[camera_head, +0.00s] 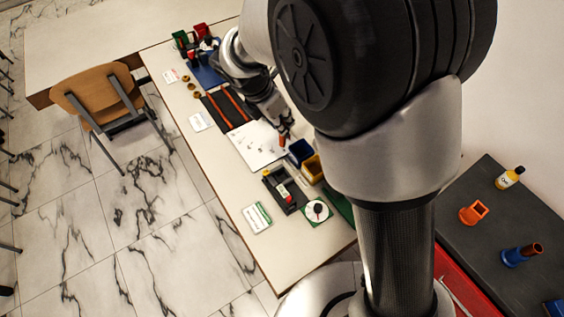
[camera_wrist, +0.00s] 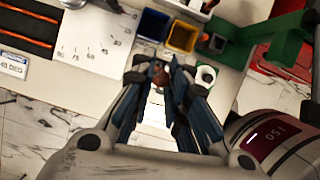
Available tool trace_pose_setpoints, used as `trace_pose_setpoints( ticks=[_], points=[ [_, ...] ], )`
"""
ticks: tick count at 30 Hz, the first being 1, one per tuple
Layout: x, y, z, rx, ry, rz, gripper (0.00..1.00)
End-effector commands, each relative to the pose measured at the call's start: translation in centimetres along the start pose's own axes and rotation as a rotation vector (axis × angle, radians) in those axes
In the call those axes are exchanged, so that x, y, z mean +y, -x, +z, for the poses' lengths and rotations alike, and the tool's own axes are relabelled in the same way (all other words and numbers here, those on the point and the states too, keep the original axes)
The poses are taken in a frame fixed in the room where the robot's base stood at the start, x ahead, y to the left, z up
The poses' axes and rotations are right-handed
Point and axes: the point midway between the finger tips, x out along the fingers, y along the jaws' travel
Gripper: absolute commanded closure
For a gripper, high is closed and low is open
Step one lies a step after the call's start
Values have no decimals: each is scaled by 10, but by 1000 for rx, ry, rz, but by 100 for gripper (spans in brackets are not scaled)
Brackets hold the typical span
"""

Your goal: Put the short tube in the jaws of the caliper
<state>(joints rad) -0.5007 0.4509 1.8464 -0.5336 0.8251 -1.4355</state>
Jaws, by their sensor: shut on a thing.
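My gripper (camera_head: 286,131) is above the table near the white sheet, shut on a small orange-brown tube (camera_head: 283,141). The tube also shows between the fingertips in the wrist view (camera_wrist: 158,76), mostly hidden by the fingers. A black device with a red part (camera_head: 283,189) lies on the table, nearer the camera than the gripper in the head view. It looks like the caliper, but its jaws are too small to make out. The tube is apart from it. In the wrist view my gripper (camera_wrist: 160,72) hides that part of the table.
A blue bin (camera_head: 299,151) and a yellow bin (camera_head: 313,168) stand close to the gripper. The white sheet (camera_head: 256,146) is mostly clear. A chair (camera_head: 100,92) stands left.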

Motion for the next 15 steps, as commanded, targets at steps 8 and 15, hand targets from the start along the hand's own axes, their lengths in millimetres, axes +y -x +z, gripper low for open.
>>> trace_pose_setpoints(
  ticks=[8,15],
  points=[
    [-1,-74,-31,2,2,-6,100],
    [-1,-124,-52,2,-1,-4,100]
  ],
)
